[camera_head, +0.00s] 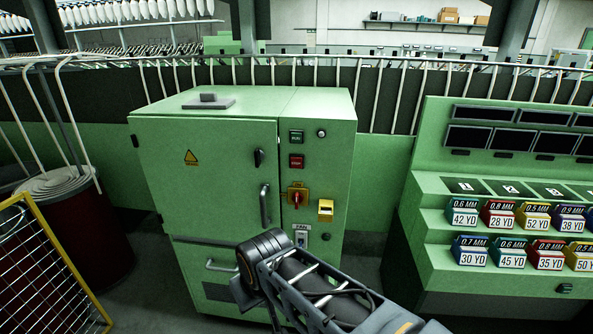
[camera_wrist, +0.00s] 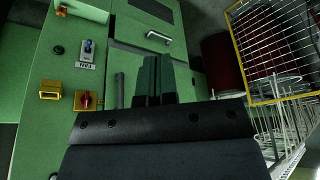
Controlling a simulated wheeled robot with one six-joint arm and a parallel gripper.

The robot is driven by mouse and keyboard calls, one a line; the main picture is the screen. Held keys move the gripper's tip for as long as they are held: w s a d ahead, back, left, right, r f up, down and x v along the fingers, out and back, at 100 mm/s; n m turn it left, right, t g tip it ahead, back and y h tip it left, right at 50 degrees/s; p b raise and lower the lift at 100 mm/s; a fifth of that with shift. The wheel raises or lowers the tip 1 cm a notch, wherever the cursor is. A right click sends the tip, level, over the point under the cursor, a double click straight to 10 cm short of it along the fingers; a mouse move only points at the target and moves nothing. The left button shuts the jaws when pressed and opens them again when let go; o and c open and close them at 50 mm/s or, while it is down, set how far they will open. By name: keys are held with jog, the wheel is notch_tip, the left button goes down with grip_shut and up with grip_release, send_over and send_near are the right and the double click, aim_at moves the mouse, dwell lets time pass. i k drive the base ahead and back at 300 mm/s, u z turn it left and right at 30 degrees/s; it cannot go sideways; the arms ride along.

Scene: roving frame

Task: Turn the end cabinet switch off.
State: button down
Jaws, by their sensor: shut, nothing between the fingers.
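The green end cabinet (camera_head: 215,150) stands in the middle of the head view. Its narrow right panel carries a red rotary switch on a yellow plate (camera_head: 297,196), and below it a small switch on a pale plate marked FAN (camera_head: 301,238). The wrist view, turned over, shows the FAN switch (camera_wrist: 88,48) with a bluish lever and the red rotary switch (camera_wrist: 87,100). I cannot tell either one's setting. My gripper (camera_wrist: 153,78) is shut and empty, in front of the cabinet, apart from both switches. My arm hides its fingers in the head view.
A door handle (camera_head: 265,204) and a yellow box (camera_head: 326,210) stick out near the switches. A green console (camera_head: 440,230) with coloured cards stands at right. A yellow-framed mesh guard (camera_head: 45,265) and dark red drum (camera_head: 75,225) stand at left.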

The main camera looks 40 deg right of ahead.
aim_at(298, 198)
jog(key=u, duration=1.3)
jog(key=i, duration=1.25)
jog(key=z, duration=2.5)
